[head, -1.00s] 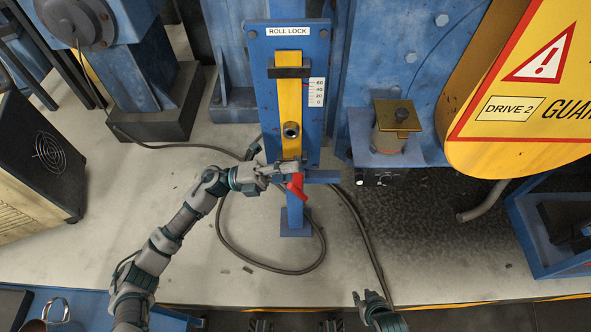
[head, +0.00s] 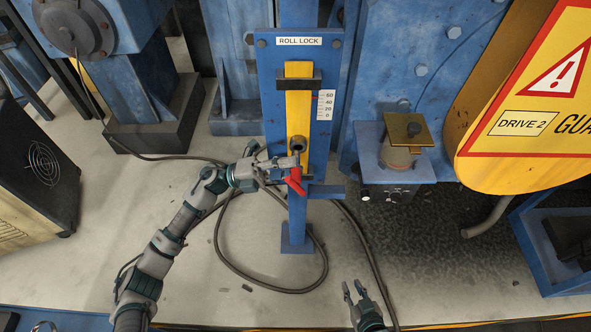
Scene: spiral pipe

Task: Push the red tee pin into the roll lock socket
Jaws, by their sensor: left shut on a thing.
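The red tee pin (head: 295,182) is in my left gripper (head: 288,165), which is shut on it. The pin is just below the roll lock socket (head: 298,143), a round dark-mouthed collar on the yellow bar (head: 299,105) of the blue ROLL LOCK post. The pin looks apart from the socket; its depth from the post is hard to tell. The gripper hides part of the pin. My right gripper (head: 355,291) is open and empty, low in the view over the floor.
A blue shelf with a brass-topped part (head: 405,130) juts out right of the post. The yellow DRIVE 2 guard (head: 520,120) is at far right. A black cable (head: 265,288) loops on the floor. A dark cabinet (head: 40,165) stands at left.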

